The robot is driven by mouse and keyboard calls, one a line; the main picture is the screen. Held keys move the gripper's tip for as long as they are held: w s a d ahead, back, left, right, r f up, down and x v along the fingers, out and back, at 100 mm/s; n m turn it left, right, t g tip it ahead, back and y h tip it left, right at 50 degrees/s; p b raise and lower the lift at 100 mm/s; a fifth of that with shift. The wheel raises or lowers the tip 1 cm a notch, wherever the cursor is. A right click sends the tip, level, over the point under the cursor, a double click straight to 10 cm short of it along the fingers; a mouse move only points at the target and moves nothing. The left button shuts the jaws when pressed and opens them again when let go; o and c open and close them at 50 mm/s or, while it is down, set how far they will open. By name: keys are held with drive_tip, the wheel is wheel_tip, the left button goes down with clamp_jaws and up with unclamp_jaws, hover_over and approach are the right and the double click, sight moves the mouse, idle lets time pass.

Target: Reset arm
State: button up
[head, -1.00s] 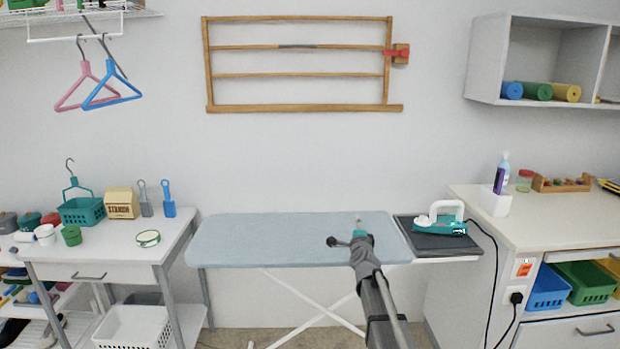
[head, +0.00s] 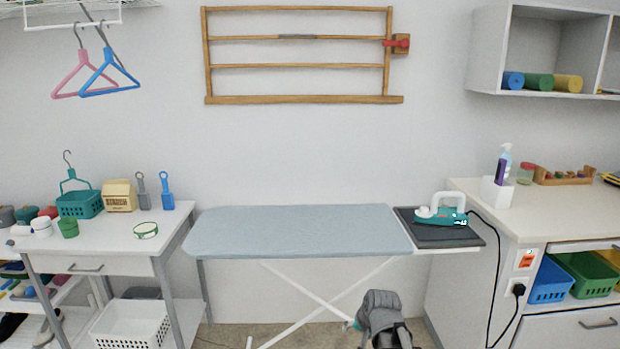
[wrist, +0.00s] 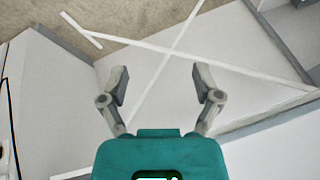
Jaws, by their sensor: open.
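My gripper (wrist: 161,88) shows in the wrist view with its two fingers spread wide and nothing between them. The wrist view looks upside down past the fingers at the ironing board's white crossed legs, the wall and the floor. In the head view my arm is low at the bottom centre right, below and in front of the ironing board (head: 300,232). The gripper's fingertips are not clearly seen there. The blue-grey board top is bare. A teal and white iron (head: 442,212) rests on the dark pad (head: 437,234) at the board's right end.
A white side table (head: 110,246) with a teal basket (head: 80,204) and small items stands left. A white cabinet (head: 560,215) stands right, with the iron's cord hanging beside it. Pink and blue hangers (head: 108,88) hang upper left. The wall rack (head: 300,99) is above the board.

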drive_tip(key=s+d+f+n+g+h, duration=0.1)
drive_tip(key=s+d+f+g, duration=0.1)
drive_tip(key=s, duration=0.4)
drive_tip(key=s+d+f+n+g+h, duration=0.1)
drive_tip(key=s+g, duration=0.1)
drive_tip(key=s, duration=0.4)
wheel_tip(320, 180, up, 22)
drive_tip(key=p, duration=2.1)
drive_tip(key=shift+s+d+n+g, duration=0.3)
drive_tip(key=shift+s+d+g, duration=0.1)
